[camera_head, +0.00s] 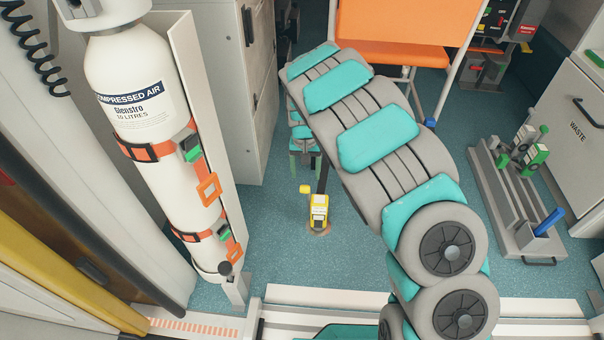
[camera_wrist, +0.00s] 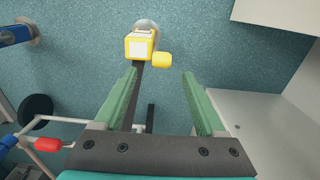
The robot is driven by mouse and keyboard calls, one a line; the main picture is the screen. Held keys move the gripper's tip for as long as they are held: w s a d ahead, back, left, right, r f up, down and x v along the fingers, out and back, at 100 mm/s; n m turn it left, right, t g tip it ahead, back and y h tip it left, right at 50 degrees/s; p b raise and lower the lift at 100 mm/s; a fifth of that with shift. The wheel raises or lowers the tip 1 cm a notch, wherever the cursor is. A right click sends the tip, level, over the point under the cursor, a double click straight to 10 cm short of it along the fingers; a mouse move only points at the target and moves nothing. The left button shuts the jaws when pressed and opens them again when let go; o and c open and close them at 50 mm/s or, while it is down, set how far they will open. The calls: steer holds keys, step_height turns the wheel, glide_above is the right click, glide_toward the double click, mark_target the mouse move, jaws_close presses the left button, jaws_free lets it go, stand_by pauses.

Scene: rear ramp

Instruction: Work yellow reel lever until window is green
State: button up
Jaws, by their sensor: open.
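The yellow reel (camera_head: 319,214) sits on the blue floor, with a pale label on its body. Its yellow lever knob (camera_head: 305,189) sticks out at one side. A dark strap (camera_head: 323,178) runs from the reel toward my gripper. In the wrist view the reel (camera_wrist: 139,48) is at top centre and the lever knob (camera_wrist: 161,59) is at its right. My gripper (camera_wrist: 159,73) is open and empty, its green fingers apart. The knob appears just beyond the fingertips, between them; I see no contact. I cannot make out the window or its colour.
A strapped white air cylinder (camera_head: 160,150) stands at left. Grey cabinets (camera_head: 232,90) and an orange seat (camera_head: 390,53) are behind. A grey rack with green clamps (camera_head: 515,210) is at right. A blue part (camera_wrist: 14,36) shows in the wrist view. Floor around the reel is clear.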

mark_target(305, 187)
steer(key=shift+w+a+f, duration=0.1)
steer(key=shift+a+f, duration=0.05)
steer(key=shift+f, duration=0.05)
step_height(305, 187, down, 8)
steer(key=shift+r+b, duration=0.25)
steer(key=shift+b, duration=0.15)
steer(key=shift+c, duration=0.3)
jaws_close()
stand_by(0.9)
